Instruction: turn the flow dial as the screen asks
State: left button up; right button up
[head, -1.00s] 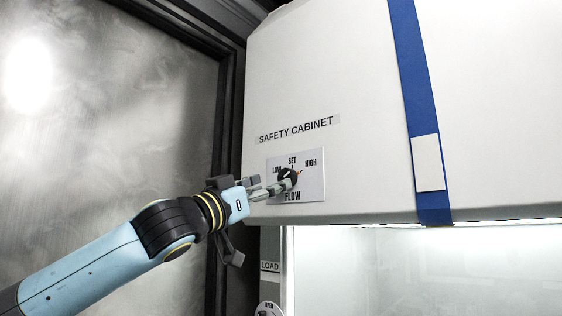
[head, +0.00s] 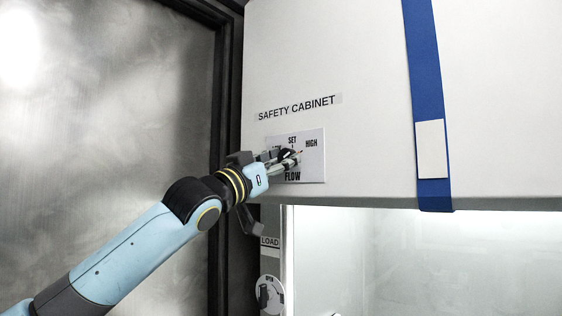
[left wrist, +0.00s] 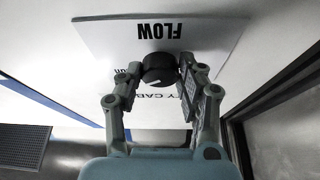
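The flow dial (head: 287,154) is a small black knob on a white panel (head: 316,168) marked LOW, SET, HIGH and FLOW, on the safety cabinet front. My left gripper (head: 284,160) reaches it from the lower left and covers part of the panel, including most of the word LOW. In the left wrist view the dial (left wrist: 160,70) has a white mark and lies between the two fingers of my left gripper (left wrist: 160,76), which appear to touch its sides. The dial's exact setting is hard to read. My right gripper and the screen are not in view.
The cabinet front (head: 350,60) carries a blue strip (head: 425,80) with a white card. Below it is a lit glass opening (head: 450,250). A LOAD label and a round OPEN control (head: 270,294) sit lower left. A grey metal wall panel (head: 110,120) stands left.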

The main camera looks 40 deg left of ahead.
pick_arm(q)
jog(key=c, duration=0.5)
jog(key=shift+o, duration=0.2)
jog(key=shift+d+r+n+g+y+b, duration=0.1)
jog(key=shift+n+g+y+b, duration=0.4)
jog(key=shift+n+y, duration=1.5)
jog(key=shift+d+r+n+g+y+b, duration=0.2)
jog(key=shift+n+y+b, duration=0.45)
jog(key=shift+n, duration=2.8)
jog(key=shift+d+f+n+g+y+b, duration=0.1)
jog(key=shift+n+g+y+b, duration=0.6)
jog(key=shift+n, duration=2.05)
jog(key=shift+y, duration=0.45)
